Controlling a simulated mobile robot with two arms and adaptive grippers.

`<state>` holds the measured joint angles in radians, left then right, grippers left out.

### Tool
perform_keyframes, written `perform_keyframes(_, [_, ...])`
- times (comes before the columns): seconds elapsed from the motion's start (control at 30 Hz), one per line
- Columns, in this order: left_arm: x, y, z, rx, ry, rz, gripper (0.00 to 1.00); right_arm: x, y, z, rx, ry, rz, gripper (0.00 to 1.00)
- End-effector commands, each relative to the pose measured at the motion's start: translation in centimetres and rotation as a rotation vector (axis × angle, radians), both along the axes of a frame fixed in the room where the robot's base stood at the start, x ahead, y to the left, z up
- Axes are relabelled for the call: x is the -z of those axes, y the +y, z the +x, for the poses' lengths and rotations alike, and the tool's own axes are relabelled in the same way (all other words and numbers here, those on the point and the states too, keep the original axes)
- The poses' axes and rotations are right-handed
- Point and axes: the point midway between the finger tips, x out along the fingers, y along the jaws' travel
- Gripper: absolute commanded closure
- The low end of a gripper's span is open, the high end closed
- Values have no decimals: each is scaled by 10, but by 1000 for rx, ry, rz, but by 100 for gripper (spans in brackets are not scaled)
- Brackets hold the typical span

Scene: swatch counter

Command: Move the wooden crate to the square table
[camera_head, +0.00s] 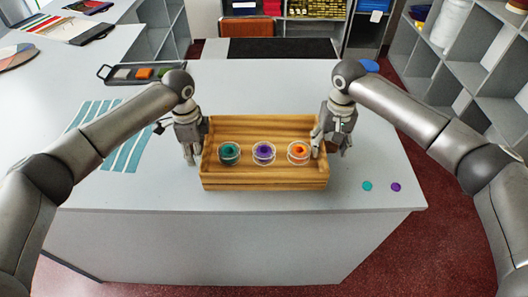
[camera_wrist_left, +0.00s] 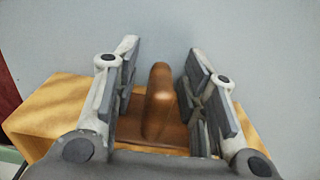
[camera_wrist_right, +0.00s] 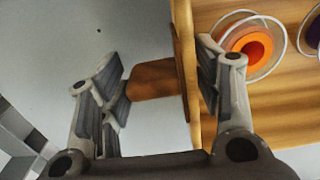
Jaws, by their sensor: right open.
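The wooden crate (camera_head: 265,184) stands on the grey counter between my two grippers. I cannot identify the square table.
The counter (camera_head: 240,92) has teal strips (camera_head: 128,155) at left and a black tray (camera_head: 135,74) of coloured pieces behind. A teal disc (camera_head: 367,186) and a purple disc (camera_head: 396,187) lie to the right. Shelves (camera_head: 480,60) stand at the right over red floor.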

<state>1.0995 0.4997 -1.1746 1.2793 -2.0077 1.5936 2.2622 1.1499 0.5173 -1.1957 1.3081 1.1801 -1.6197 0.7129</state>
Motion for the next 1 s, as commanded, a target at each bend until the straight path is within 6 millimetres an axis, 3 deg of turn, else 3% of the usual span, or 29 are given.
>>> perform_keyframes(0.27, [1,0,0,0,0,0,63,0,0,0,0,0,0,44])
perform_keyframes(0.53, [0,0,0,0,0,0,98,0,0,0,0,0,-1,78])
perform_keyframes(0.67, [0,0,0,0,0,0,100,0,0,0,1,0,-1,95])
perform_keyframes(1.0, [-3,0,1,0,-2,-1,100,-3,0,1,2,-2,-1,95])
